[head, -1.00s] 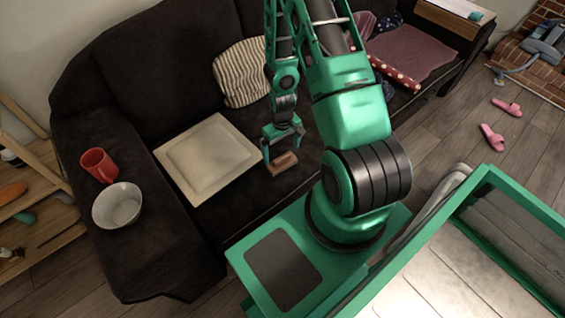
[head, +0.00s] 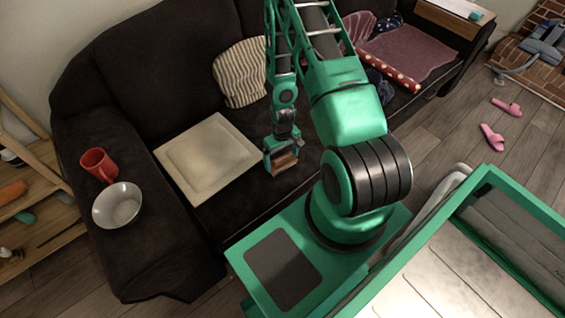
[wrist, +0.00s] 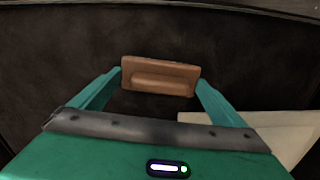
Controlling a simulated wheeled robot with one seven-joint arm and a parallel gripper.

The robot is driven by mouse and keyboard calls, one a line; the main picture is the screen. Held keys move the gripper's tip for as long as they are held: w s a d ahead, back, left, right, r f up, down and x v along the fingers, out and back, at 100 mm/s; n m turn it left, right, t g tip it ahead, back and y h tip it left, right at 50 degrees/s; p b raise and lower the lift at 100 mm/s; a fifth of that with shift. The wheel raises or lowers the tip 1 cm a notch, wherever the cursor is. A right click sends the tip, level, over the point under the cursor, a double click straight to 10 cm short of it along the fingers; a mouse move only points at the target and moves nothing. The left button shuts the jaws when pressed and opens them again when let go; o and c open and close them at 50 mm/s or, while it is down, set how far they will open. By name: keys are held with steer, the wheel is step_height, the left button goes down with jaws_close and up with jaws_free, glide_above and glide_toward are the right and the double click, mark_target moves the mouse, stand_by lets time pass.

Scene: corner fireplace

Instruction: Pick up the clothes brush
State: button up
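The clothes brush (head: 284,163) is a small brown wooden block on the dark sofa seat, near its front edge. In the wrist view the brush (wrist: 160,78) lies crosswise, its long side spanning the space between my fingertips. My gripper (head: 282,160) is down at the brush in the head view, partly covering it. In the wrist view my gripper (wrist: 159,80) has its fingers spread wide, one by each end of the brush. I cannot tell whether the fingertips touch it.
A cream square cushion (head: 208,158) lies just left of the brush, and a striped pillow (head: 240,73) leans behind. Clothes (head: 415,50) lie at the sofa's far end.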

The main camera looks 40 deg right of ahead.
mark_target(282, 156)
steer(key=c, duration=0.4)
steer(key=shift+c, duration=0.2)
steer(key=shift+r, duration=0.85)
step_height(282, 156, up, 2)
steer(key=shift+r, duration=0.25)
steer(key=w+a+r, duration=0.4)
steer(key=a+r, duration=0.2)
steer(key=a, duration=0.5)
steer(key=shift+r, duration=0.4)
